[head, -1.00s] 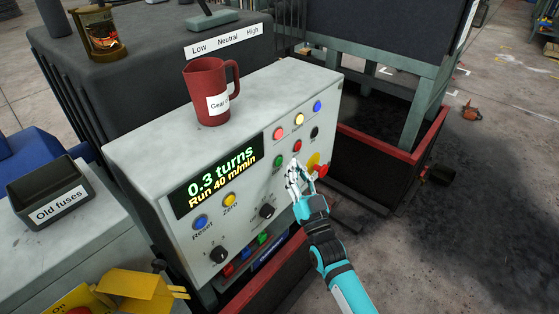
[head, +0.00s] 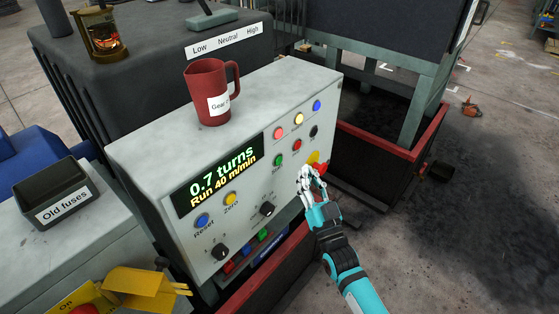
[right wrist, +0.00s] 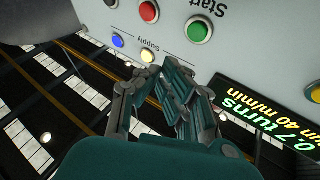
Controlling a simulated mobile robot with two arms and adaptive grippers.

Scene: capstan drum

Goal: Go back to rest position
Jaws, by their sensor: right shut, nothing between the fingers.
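My right gripper (head: 309,178) is shut and empty in the head view. It is just in front of the right part of the grey control box (head: 140,152), below the green Start button (head: 279,160). It partly covers the yellow-and-red stop button (head: 315,160). The display (head: 222,176) reads 0.7 turns and Run 40 m/min. In the right wrist view the gripper fingers (right wrist: 160,90) point toward the panel, with the green Start button (right wrist: 200,29) above them. No part of my left gripper shows.
A red jug (head: 210,95) stands on the box. A black bin labelled Old fuses (head: 62,210) and a yellow guarded switch (head: 140,283) are at the left. A red-edged frame (head: 375,143) stands behind at the right. The floor at the lower right is clear.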

